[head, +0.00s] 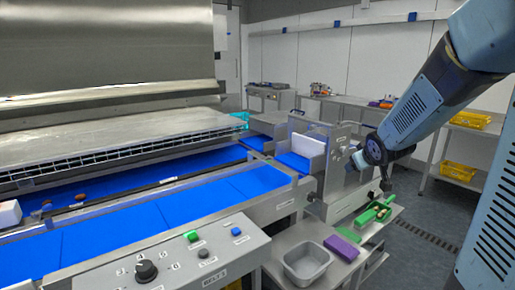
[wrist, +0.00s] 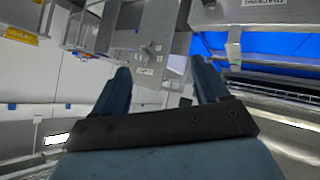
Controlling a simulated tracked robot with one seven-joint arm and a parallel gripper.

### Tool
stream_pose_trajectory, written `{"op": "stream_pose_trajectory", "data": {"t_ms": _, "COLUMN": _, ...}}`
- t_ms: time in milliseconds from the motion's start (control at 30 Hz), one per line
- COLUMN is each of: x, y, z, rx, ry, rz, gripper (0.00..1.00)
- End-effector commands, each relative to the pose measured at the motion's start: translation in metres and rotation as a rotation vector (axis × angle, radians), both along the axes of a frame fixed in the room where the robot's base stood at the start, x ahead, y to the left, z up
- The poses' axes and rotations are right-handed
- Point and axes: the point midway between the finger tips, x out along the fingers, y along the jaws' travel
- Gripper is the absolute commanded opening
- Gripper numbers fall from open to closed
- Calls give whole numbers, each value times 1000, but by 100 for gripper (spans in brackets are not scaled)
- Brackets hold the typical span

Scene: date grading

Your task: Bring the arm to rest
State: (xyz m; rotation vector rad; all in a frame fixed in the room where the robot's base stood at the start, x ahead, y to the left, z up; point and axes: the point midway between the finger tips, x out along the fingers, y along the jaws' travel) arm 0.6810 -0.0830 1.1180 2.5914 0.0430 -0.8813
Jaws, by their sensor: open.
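My arm (head: 425,105) reaches in from the upper right in the head view, bent at a dark joint near the steel machine. My gripper (head: 386,185) is small and dark there, above the green tray (head: 367,217), and its fingers are hard to make out. In the wrist view my gripper (wrist: 161,70) shows two blue fingers spread apart with nothing between them. Past the fingers are the steel machine front and part of a blue belt, seen tilted.
The blue conveyor belt (head: 195,207) crosses the left, with the control panel (head: 160,265) in front. Yellow crates (head: 458,171) stand on a rack at right. Floor between looks clear.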

Motion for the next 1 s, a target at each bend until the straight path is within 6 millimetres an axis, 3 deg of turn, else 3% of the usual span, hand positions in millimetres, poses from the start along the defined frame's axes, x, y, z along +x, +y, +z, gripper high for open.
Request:
{"op": "stream_pose_trajectory", "data": {"t_ms": 100, "x": -31, "y": 6, "z": 20, "rx": 20, "ry": 36, "rz": -55, "gripper": 74}}
{"op": "stream_pose_trajectory", "data": {"t_ms": 400, "x": -119, "y": 27, "z": 48, "rx": 112, "ry": 156, "rz": -173, "gripper": 74}}
{"op": "stream_pose_trajectory", "data": {"t_ms": 800, "x": -246, "y": 67, "z": 60, "rx": 276, "ry": 342, "rz": -236, "gripper": 74}}
{"op": "stream_pose_trajectory", "data": {"t_ms": 1000, "x": -282, "y": 81, "z": 58, "rx": 325, "ry": 404, "rz": -236, "gripper": 74}}
